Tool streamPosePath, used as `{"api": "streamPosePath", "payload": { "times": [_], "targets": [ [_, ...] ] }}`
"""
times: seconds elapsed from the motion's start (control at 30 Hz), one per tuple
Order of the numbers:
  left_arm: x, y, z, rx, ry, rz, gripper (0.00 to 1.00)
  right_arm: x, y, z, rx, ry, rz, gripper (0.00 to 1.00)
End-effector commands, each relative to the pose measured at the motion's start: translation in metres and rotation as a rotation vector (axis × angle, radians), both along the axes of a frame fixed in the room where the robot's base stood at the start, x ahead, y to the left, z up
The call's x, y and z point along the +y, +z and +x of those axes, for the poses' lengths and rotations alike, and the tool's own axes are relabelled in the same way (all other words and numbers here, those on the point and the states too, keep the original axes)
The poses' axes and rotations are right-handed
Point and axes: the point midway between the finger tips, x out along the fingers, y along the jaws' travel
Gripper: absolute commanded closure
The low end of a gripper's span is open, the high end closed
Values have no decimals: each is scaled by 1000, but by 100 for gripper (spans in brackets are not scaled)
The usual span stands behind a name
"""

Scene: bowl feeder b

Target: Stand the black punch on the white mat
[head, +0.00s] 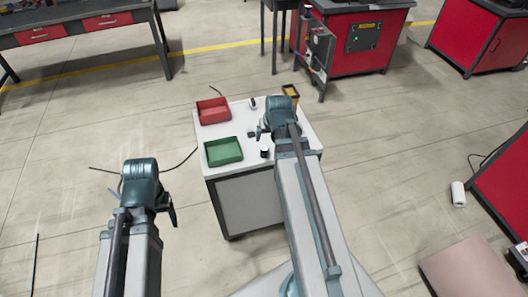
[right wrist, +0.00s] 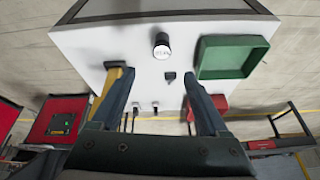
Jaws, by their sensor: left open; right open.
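My right gripper (head: 266,130) is open over the white tabletop; in the right wrist view (right wrist: 158,76) nothing is between its fingers. A small dark block (right wrist: 170,76) lies on the tabletop below, in line with the gap. A black cylinder with a white lettered end (right wrist: 161,47) stands farther along; it also shows in the head view (head: 264,152). Two small dark pieces (right wrist: 145,106) show beyond the block. I cannot tell which of these is the black punch. A white mat does not stand out from the white top. My left gripper (head: 143,205) is open, left of the cabinet.
A green bin (head: 223,161) and a red bin (head: 199,108) stand on the left side of the white cabinet top (head: 240,185). A yellow and black item (head: 291,91) is at its back right edge. Floor around the cabinet is mostly clear; red workbenches (head: 365,45) stand behind.

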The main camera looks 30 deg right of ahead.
Motion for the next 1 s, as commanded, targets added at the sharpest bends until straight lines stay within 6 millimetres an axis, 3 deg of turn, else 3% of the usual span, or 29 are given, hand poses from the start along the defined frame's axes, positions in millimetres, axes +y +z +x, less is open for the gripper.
{"api": "streamPosePath", "payload": {
  "times": [0.53, 1.0],
  "targets": [
    [0, -72, 0, 0, 0, 0, 31, -6, -72, 27, 1, 1, 0, 22],
    [0, -87, 0, 0, 0, 0, 31, -7, -87, 33, 1, 1, 0, 22]
  ]
}}
